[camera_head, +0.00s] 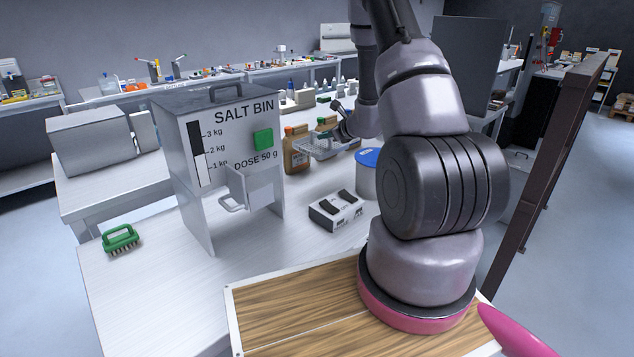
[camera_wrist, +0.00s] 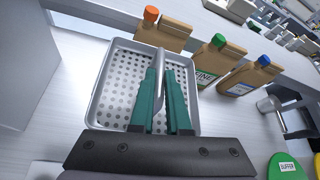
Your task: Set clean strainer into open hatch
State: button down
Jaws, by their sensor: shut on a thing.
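The strainer (camera_head: 325,148) is a shallow grey metal tray with a perforated floor, held above the table right of the salt bin (camera_head: 215,115). In the wrist view, the strainer (camera_wrist: 117,88) fills the middle, and its visible holes look clear. My gripper (camera_wrist: 165,72) is shut on the strainer's upright handle (camera_wrist: 159,66). Its green fingers hide part of the tray. The bin is a grey metal box with a dark, handled top and a scale on its front.
Brown bottles (camera_head: 297,150) stand behind the strainer. A blue-lidded tub (camera_head: 367,175) and a white box with black slots (camera_head: 337,209) stand right of the bin. A green brush (camera_head: 120,238) lies at the table's left. The table between brush and bin is clear.

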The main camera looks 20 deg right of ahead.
notch_tip(320, 180, down, 15)
jog(key=shift+f, duration=0.15)
dwell(0.4)
jog(key=c, duration=0.9)
grip_release()
jog(key=shift+f, duration=0.1)
